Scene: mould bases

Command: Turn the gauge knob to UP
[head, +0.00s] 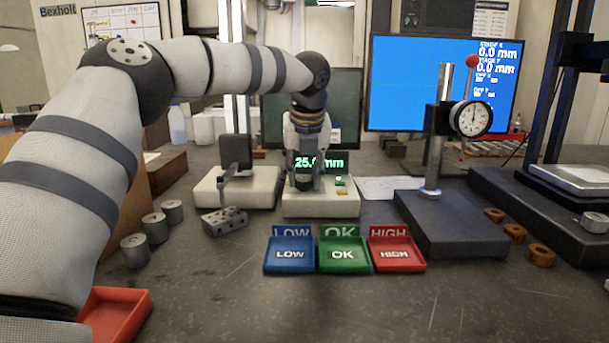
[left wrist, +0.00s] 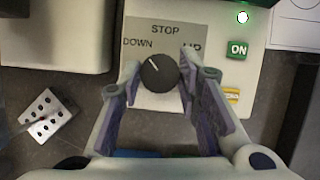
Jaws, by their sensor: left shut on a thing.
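The black gauge knob (left wrist: 158,74) sits on a grey label plate (left wrist: 145,28) in the left wrist view. The plate reads STOP at the top, DOWN at the left and UP at the right, partly covered by a finger. The knob's white mark points up-left, towards DOWN. My left gripper (left wrist: 160,78) is shut on the knob, one finger on each side. In the head view my left gripper (head: 304,184) reaches down over the white gauge base (head: 320,207) and hides the knob. The green display (head: 331,162) reads about 25.0 mm, partly covered. My right gripper is not in view.
Right of the knob are a green ON button (left wrist: 237,50) and a yellow button (left wrist: 232,95). A metal block with holes (head: 225,221) lies left of the base. Blue LOW (head: 290,268), green OK (head: 343,268) and red HIGH (head: 398,268) trays stand in front. A dial gauge stand (head: 450,225) is right.

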